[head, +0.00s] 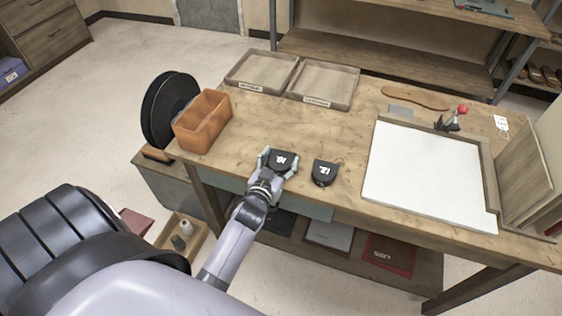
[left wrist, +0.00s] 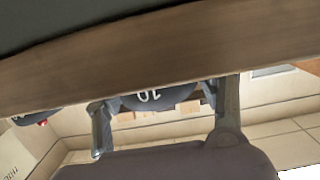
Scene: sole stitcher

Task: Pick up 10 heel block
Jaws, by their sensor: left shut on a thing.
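The 10 heel block (head: 282,158) is dark and rounded with a white mark, at the front edge of the wooden workbench. In the left wrist view the 10 heel block (left wrist: 150,98) reads "10" upside down, between my fingers. My left gripper (head: 279,167) is shut on it, one finger on each side; it also shows in the left wrist view (left wrist: 162,108). Whether the block touches the bench top I cannot tell. A second dark heel block (head: 324,173), with a white number like 12, lies just to the right. My right gripper is not in view.
An orange-brown bin (head: 203,121) stands at the bench's left end, beside a black reel (head: 168,108). Two labelled wooden trays (head: 323,84) lie at the back. A white board (head: 425,176) fills the right. The bench middle (head: 270,118) is clear.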

